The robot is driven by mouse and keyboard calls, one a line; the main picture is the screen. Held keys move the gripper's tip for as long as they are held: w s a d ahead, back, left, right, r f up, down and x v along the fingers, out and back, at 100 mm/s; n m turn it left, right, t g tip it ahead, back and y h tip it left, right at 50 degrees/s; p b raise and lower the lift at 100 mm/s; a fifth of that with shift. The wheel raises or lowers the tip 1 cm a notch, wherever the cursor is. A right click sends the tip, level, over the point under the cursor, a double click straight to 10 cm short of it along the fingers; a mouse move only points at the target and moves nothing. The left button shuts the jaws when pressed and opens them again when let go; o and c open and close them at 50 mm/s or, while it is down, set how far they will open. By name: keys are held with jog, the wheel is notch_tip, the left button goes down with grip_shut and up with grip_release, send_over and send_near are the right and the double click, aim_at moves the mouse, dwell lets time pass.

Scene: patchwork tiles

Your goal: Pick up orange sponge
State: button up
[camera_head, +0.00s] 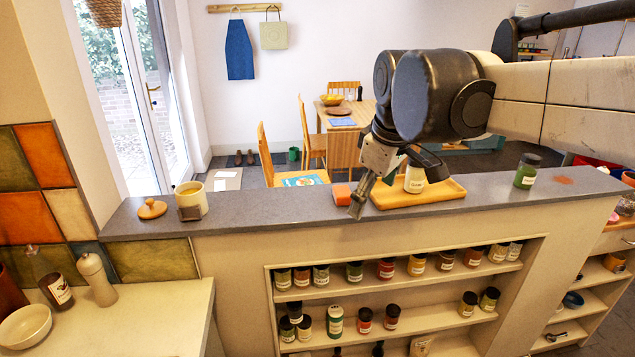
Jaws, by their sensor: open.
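An orange sponge (341,194) lies on the grey counter ledge, just left of a wooden tray (447,193). My gripper (372,193) is open and points down at the ledge, with one finger in front of the sponge's right side and the other over the tray. It holds nothing. The near finger hides part of the sponge, and I cannot tell whether it touches it.
A labelled jar (415,179) stands on the tray, close to my gripper. A green jar (526,171) stands farther right. A cream pot (192,197) and a wooden lid (152,209) are at left. The ledge (265,206) is clear between pot and sponge.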

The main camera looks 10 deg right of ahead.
jog(key=w+r+n+g+p, duration=0.1)
jog(key=w+n, duration=0.2)
jog(key=w, duration=0.3)
jog(key=w+r+n+g, duration=0.1)
jog(key=w+r+n, duration=0.1)
jog(key=w, duration=0.4)
jog(key=n+g+p, duration=0.1)
jog(key=n+g, duration=0.1)
jog(key=n, duration=0.3)
send_over(343, 191)
notch_tip(343, 191, down, 2)
jog(key=f, duration=0.8)
jog(key=shift+w+d+f+p, duration=0.1)
jog(key=shift+w+d+p, duration=0.05)
jog(key=shift+d+p, duration=0.15)
jog(key=shift+a+f+p, duration=0.15)
jog(key=shift+f+p, duration=0.05)
jog(key=shift+f, duration=1.15)
jog(key=shift+a+f+p, duration=0.15)
jog(key=shift+f+p, duration=0.05)
jog(key=shift+f, duration=1.1)
jog(key=c, duration=1)
